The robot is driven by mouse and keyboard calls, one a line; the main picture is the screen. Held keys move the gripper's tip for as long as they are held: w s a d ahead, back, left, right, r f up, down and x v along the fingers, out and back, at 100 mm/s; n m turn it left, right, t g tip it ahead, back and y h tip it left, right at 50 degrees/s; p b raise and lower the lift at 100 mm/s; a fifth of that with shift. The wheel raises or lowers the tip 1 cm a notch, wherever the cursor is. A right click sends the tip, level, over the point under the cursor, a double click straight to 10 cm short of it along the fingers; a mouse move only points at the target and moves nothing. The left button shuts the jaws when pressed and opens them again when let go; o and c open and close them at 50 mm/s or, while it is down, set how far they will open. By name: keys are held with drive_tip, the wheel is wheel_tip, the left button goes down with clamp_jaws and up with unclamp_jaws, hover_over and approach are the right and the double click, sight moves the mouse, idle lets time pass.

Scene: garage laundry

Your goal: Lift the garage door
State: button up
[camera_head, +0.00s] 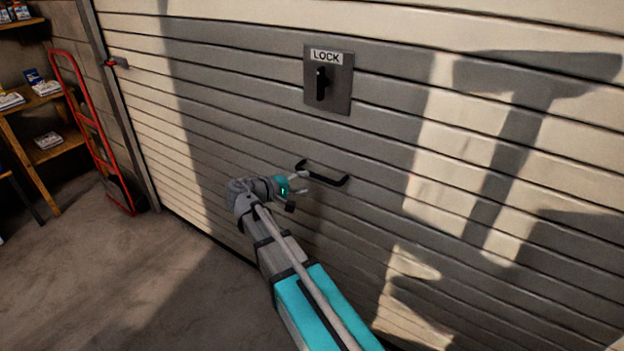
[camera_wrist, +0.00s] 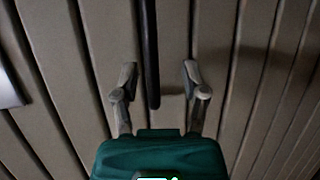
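The garage door (camera_head: 230,130) is a slatted roller door, and its slats also fill the wrist view (camera_wrist: 220,50). It is down at its visible lower left edge. A black bar handle (camera_head: 335,182) is fixed on it below a lock plate (camera_head: 340,90) with a dark, upright lever. My gripper (camera_head: 303,182) is at the handle's left part. In the wrist view my gripper (camera_wrist: 160,78) is open, with the black handle bar (camera_wrist: 150,45) running between its two fingers, nearer the left one. I cannot tell whether the fingers touch the handle.
A red hand truck (camera_head: 92,130) leans by the door's left frame (camera_head: 125,110). A wooden shelf (camera_head: 50,150) with small boxes stands at the far left. The concrete floor (camera_head: 130,280) before the door is clear. A red-tipped latch (camera_head: 117,62) sits on the frame.

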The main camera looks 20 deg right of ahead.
drive_tip(key=p+v, duration=0.1)
drive_tip(key=v, duration=0.7)
drive_tip(key=shift+s+a, duration=0.15)
drive_tip(key=shift+a, duration=0.2)
drive_tip(key=s+d+f+m+g+y, duration=0.2)
drive_tip(key=s+d+f+g+y, duration=0.1)
drive_tip(key=s+d+f+y, duration=0.45)
drive_tip(key=s+f+m+g+y, duration=0.1)
drive_tip(key=s+f+m+y, duration=0.1)
drive_tip(key=s+f+y, duration=0.5)
drive_tip(key=shift+s+a+f+g, duration=0.15)
drive_tip(key=shift+s+f+g, duration=0.15)
drive_tip(key=shift+f+g, duration=0.1)
drive_tip(key=shift+y, duration=0.25)
